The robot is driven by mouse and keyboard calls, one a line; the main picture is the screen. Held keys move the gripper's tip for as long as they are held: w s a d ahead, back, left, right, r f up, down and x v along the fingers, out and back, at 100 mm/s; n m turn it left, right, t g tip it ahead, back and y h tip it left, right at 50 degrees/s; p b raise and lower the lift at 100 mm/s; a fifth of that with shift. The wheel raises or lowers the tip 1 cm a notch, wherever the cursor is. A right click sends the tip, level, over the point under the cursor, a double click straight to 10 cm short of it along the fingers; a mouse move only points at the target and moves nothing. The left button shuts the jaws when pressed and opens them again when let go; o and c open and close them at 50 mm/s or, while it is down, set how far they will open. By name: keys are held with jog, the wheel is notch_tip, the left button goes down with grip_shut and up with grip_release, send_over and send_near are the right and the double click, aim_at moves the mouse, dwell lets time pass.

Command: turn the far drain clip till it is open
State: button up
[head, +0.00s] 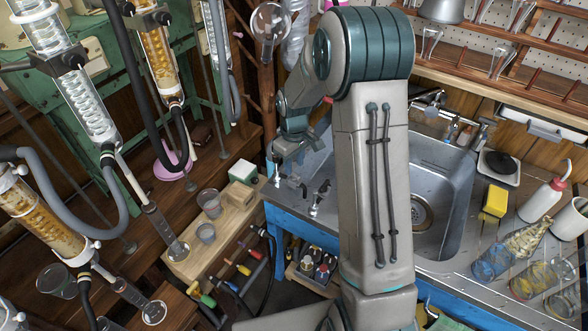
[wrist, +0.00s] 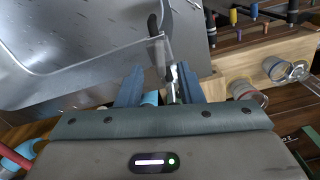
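Small metal fittings with black levers stand along the left edge of the sink. In the head view two of them show, a left one (head: 303,188) and a right one (head: 318,200). My gripper (head: 278,172) is low over that edge, just left of them; my own wrist partly hides what is under it. In the wrist view my gripper (wrist: 162,88) has its fingers apart, with a silver fitting (wrist: 172,84) between them. A black lever (wrist: 154,25) rises beyond it. I cannot tell which fitting is the far drain clip, or whether the fingers touch the silver one.
The steel sink (head: 437,185) lies right of my arm. A wooden block (head: 233,205) with beakers (head: 209,203) stands left of the gripper. Coiled condensers (head: 88,105) and hoses crowd the left. Screwdrivers (head: 237,267) and a bottle crate (head: 300,277) are below the sink edge.

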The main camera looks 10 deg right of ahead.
aim_at(294, 173)
jog(key=shift+f, duration=1.6)
grip_shut()
jog(key=shift+n, duration=1.6)
grip_release()
notch_tip(294, 173, up, 14)
